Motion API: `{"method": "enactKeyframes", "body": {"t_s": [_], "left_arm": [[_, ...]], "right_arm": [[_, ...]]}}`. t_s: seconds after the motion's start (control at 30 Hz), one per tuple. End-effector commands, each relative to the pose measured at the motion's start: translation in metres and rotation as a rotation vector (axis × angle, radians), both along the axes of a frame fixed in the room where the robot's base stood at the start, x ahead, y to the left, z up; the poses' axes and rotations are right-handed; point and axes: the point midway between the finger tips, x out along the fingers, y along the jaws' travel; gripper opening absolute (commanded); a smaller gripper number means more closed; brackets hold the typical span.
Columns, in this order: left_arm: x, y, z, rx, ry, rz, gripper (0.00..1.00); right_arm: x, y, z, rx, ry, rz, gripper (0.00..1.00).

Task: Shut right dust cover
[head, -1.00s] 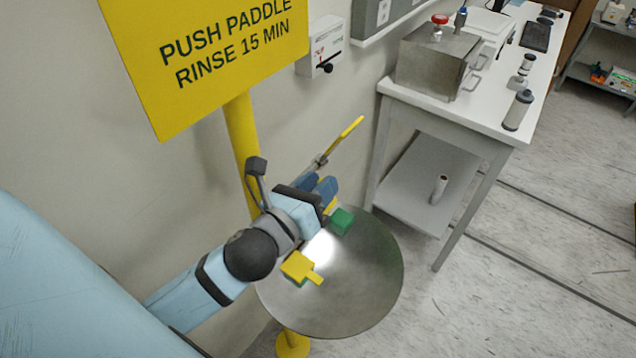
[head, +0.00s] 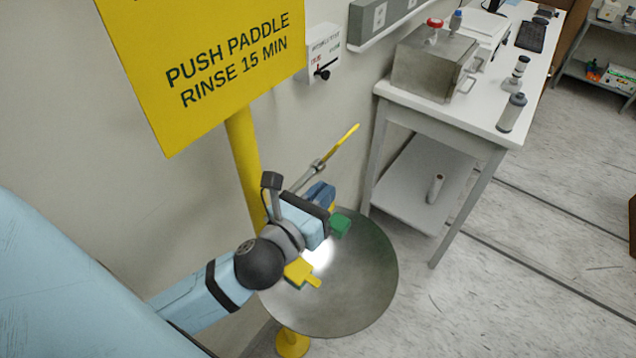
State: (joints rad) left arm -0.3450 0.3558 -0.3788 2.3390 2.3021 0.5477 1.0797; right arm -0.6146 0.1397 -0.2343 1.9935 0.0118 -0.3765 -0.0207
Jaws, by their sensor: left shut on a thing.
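The right dust cover (head: 332,209) is a yellow flap, mostly hidden by my gripper, raised beside the right green spray head (head: 340,225). My left gripper (head: 324,197) has dark blue fingers and is shut on this cover, just above and behind the green head. The fingertips are partly hidden by the pale blue gripper body. The left yellow cover (head: 300,270) sits over its own green head, nearer to me. Both heads are above the round steel bowl (head: 355,290). My right gripper is out of view.
A yellow post (head: 246,165) carries a yellow sign (head: 205,60) close to my arm. A yellow-ended paddle (head: 342,147) sticks up behind the gripper. A white bench (head: 470,115) with a metal box (head: 430,68) stands at right. The floor right of the bowl is clear.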

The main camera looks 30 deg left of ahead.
Motion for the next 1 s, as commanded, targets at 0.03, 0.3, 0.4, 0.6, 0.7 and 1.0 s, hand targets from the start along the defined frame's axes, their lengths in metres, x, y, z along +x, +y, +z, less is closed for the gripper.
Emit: {"method": "enactKeyframes", "body": {"t_s": [0.03, 0.3, 0.4, 0.6, 0.7, 1.0], "left_arm": [[0.0, -0.003, 0.005, 0.038, 0.0, 0.0, 0.0], [-0.001, -0.014, 0.005, 0.23, -0.017, 0.0, 0.0], [-0.001, -0.018, 0.004, 0.287, -0.022, 0.0, 0.0], [-0.002, -0.022, 0.001, 0.363, -0.029, -0.001, 0.0], [-0.002, -0.023, 0.0, 0.385, -0.031, 0.0, 0.0], [-0.002, -0.024, -0.001, 0.398, -0.032, 0.0, 0.0]], "right_arm": [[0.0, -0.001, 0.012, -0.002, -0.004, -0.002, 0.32], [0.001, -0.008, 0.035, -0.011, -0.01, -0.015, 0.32], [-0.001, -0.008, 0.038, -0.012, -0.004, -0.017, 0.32], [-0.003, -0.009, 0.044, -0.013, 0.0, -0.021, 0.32], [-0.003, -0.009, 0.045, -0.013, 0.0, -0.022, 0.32], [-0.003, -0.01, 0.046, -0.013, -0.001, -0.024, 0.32]]}}
